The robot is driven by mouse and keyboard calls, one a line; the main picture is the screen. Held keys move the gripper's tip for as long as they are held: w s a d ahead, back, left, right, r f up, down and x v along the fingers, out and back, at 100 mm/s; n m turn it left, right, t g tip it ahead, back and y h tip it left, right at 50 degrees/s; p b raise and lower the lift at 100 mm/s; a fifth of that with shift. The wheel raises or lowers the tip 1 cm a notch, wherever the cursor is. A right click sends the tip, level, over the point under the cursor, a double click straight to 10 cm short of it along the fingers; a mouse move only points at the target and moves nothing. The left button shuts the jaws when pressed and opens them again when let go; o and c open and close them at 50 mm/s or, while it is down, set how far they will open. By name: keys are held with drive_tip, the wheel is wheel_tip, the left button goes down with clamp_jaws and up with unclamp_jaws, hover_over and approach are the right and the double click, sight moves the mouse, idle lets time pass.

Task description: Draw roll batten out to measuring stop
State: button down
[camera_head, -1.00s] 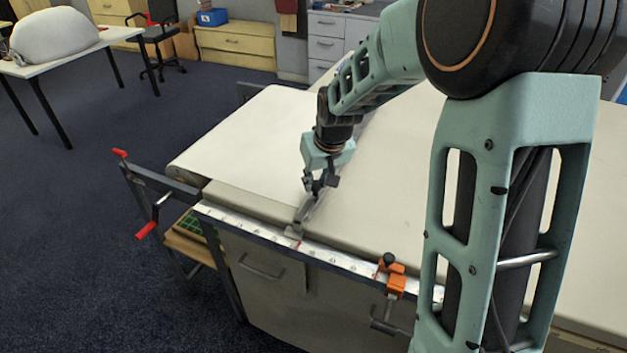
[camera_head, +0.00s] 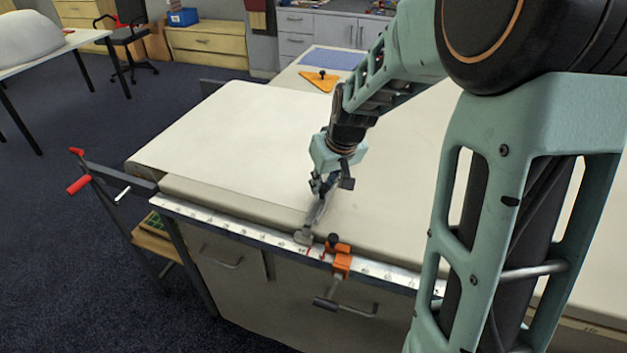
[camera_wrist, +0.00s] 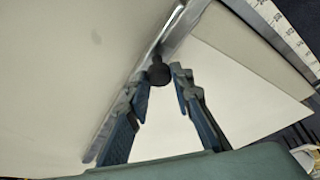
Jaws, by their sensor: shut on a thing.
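The roll batten (camera_head: 317,213), a slim grey metal bar, lies across the table with a small block at its front end by the rule. In the wrist view the batten (camera_wrist: 120,120) runs diagonally, with a dark round knob (camera_wrist: 158,72) on it. My gripper (camera_head: 318,188) is over the batten; its fingers (camera_wrist: 160,80) close on both sides of the knob. The orange measuring stop (camera_head: 339,258) is clamped on the front rule (camera_head: 230,226). The batten's front end is just left of the stop, with a small gap showing. My arm hides the batten's far part.
White cloth (camera_head: 225,135) covers the table left of the batten. Red-tipped handles (camera_head: 78,185) stick out at the table's left end. The stop's clamp handle (camera_head: 345,306) hangs below the front edge. An orange triangular piece (camera_head: 320,82) lies at the back.

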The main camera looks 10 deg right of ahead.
drive_tip(key=shift+s+d, duration=0.45)
drive_tip(key=shift+d, duration=0.3)
drive_tip(key=shift+s+d, duration=0.45)
drive_tip(key=shift+d, duration=0.3)
drive_tip(key=c, duration=1.7)
unclamp_jaws()
drive_tip(key=shift+d, duration=0.1)
drive_tip(key=shift+c, duration=0.2)
drive_tip(key=shift+r, duration=0.1)
drive_tip(key=v, duration=1.1)
drive_tip(key=shift+s+r, duration=0.3)
drive_tip(key=shift+r, duration=0.05)
